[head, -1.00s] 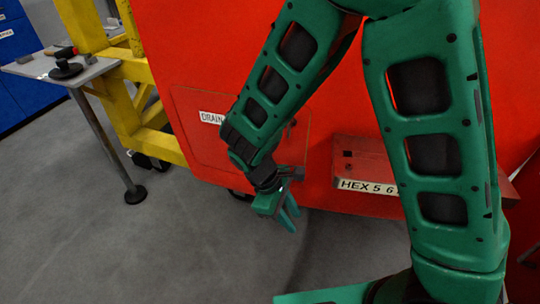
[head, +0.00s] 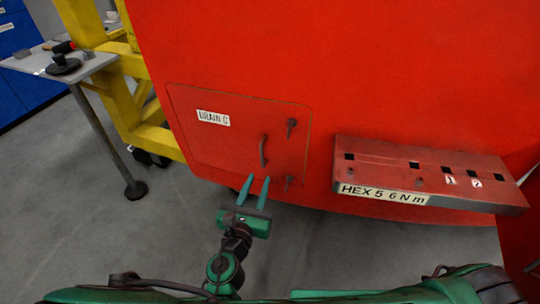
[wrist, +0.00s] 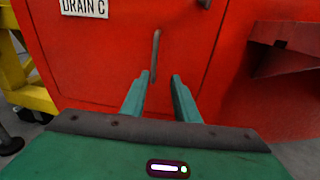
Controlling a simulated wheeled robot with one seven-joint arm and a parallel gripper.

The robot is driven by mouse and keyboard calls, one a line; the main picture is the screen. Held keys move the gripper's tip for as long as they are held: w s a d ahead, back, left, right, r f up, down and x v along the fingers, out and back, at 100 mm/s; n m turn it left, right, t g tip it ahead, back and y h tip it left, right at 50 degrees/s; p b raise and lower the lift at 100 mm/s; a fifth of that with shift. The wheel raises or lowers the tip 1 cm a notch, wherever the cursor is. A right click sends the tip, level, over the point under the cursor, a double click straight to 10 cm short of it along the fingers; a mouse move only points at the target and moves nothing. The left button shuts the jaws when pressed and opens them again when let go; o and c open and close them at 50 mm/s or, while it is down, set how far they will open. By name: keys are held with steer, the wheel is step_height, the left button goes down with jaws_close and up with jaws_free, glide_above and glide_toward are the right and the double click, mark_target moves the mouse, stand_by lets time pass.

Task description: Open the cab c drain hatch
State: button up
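The drain hatch (head: 215,145) is a red panel labelled "DRAIN C" low on the red nosecone, and it looks shut flush. It has a dark vertical handle (head: 263,152) near its right side, with a latch above it (head: 291,127) and another latch below it (head: 288,182). My gripper (head: 254,188) is open and empty, just below the handle in the head view. In the wrist view the handle (wrist: 155,55) stands above and between the two teal fingertips (wrist: 160,77); I cannot tell the exact gap, but they do not grip it.
A red ledge (head: 440,175) with square holes and a "HEX 5 6 Nm" label juts out right of the hatch. A yellow frame (head: 125,95) and a grey table (head: 90,65) with tools stand at the left.

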mark_target(262, 158)
steer(key=shift+n+t+y, duration=0.3)
steer(key=shift+n, duration=0.2)
steer(key=w, duration=1)
steer(key=shift+w+d+r, duration=0.2)
steer(key=shift+d+r, duration=0.05)
steer(key=shift+d, duration=0.1)
jaws_close()
